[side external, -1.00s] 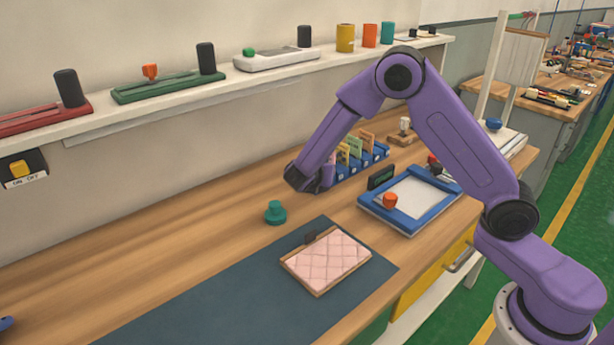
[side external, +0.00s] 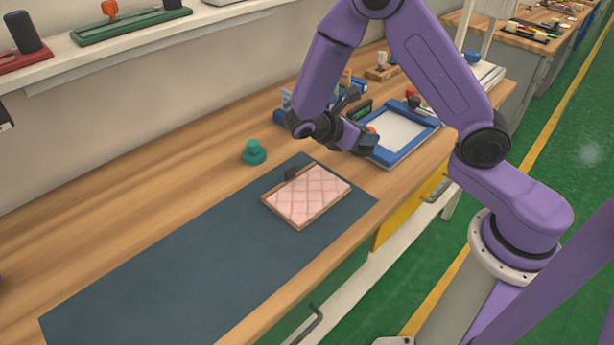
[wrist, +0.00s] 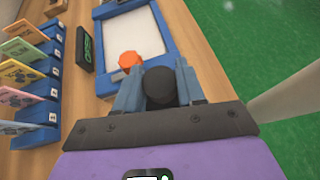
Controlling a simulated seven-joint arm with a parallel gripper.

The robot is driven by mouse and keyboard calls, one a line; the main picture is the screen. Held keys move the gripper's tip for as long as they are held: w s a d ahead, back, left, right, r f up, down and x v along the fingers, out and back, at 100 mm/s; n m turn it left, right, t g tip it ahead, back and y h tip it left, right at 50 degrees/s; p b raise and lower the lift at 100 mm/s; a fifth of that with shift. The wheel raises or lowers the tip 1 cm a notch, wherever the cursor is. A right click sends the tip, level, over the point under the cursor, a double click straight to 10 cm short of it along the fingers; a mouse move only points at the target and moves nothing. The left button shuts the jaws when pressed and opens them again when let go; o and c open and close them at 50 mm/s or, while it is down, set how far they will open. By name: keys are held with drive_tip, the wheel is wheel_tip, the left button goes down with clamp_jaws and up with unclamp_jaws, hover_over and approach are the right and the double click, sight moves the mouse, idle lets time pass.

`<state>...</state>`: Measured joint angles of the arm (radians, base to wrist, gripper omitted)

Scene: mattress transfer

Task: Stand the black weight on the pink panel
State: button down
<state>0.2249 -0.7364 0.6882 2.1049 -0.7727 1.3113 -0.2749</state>
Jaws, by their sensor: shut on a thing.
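The pink panel (side external: 322,191), quilted with a wooden edge, lies on the dark mat (side external: 190,265) in the side view, with nothing standing on it. My gripper (side external: 366,143) is to the right of and behind the panel, by the near left edge of the blue-framed tray. In the wrist view my gripper (wrist: 158,90) is shut on the black weight (wrist: 160,92), a dark round-topped piece between the two blue-grey fingers. In the side view I cannot make out the weight clearly. The panel is outside the wrist view.
The blue-framed tray (side external: 428,134) has an orange knob (wrist: 130,60) close to my fingers. Blue card holders (wrist: 40,112) stand left in the wrist view. A teal knob (side external: 254,153) stands behind the panel, and a small dark block (side external: 291,174) is at its back edge.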

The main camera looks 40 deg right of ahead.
drive_tip(key=s+a+f+m+g+y, duration=0.2)
drive_tip(key=s+a+m+g+y, duration=0.95)
drive_tip(key=m, duration=0.55)
wheel_tip(320, 180, up, 3)
drive_tip(key=m+t+y, duration=1.3)
drive_tip(key=m+t, duration=0.2)
drive_tip(key=m, duration=0.3)
hover_over(311, 194)
drive_tip(key=shift+f, duration=3.65)
drive_tip(key=shift+f, duration=0.15)
drive_tip(key=c, duration=0.7)
unclamp_jaws()
